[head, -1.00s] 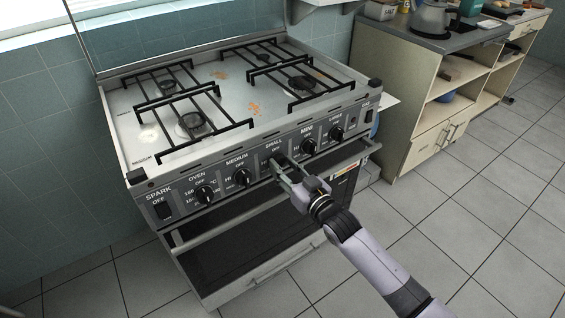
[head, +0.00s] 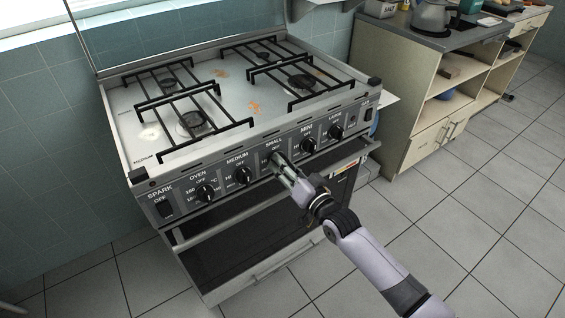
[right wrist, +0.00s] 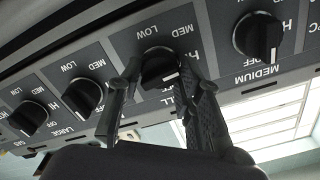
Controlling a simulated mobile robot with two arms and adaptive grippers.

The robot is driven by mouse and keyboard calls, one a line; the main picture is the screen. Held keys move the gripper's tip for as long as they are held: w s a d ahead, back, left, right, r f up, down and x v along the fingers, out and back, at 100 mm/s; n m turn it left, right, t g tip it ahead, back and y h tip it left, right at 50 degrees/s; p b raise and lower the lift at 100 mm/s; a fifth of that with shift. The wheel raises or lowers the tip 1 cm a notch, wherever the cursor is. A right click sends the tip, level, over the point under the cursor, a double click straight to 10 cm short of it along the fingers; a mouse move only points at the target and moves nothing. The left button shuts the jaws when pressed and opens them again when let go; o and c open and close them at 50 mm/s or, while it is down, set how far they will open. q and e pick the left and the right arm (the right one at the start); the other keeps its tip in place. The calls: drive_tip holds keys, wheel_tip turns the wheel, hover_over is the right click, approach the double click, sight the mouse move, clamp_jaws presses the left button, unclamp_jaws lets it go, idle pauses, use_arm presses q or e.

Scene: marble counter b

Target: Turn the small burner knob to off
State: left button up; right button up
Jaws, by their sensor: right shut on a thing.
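The small burner knob (right wrist: 158,67) is black and round, in the middle of the stove's control panel, under the SMALL label in the head view. My right gripper (head: 276,159) reaches it from the front. In the right wrist view its two fingers (right wrist: 157,82) stand on either side of the knob and are shut on it. That view shows the panel upside down. A short white mark shows on the knob's lower part between the fingers. The fingers and gripper body hide part of the knob and its lettering. My left gripper is in neither view.
The medium knob (right wrist: 258,36) and mini knob (right wrist: 83,97) flank it closely. The oven knob (head: 205,194) and large knob (head: 336,132) are farther along the panel. An oven door handle (head: 215,236) runs below. Floor in front is clear.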

drive_tip(key=shift+f, duration=0.1)
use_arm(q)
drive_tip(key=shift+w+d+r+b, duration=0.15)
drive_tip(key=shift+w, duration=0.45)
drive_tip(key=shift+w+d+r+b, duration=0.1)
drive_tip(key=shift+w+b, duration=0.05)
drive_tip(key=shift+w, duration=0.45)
use_arm(e)
drive_tip(key=m, duration=0.5)
drive_tip(key=shift+m, duration=0.3)
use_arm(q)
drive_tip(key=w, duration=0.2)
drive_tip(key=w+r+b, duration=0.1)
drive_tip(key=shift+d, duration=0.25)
use_arm(e)
drive_tip(key=m, duration=0.5)
drive_tip(key=shift+m, duration=0.3)
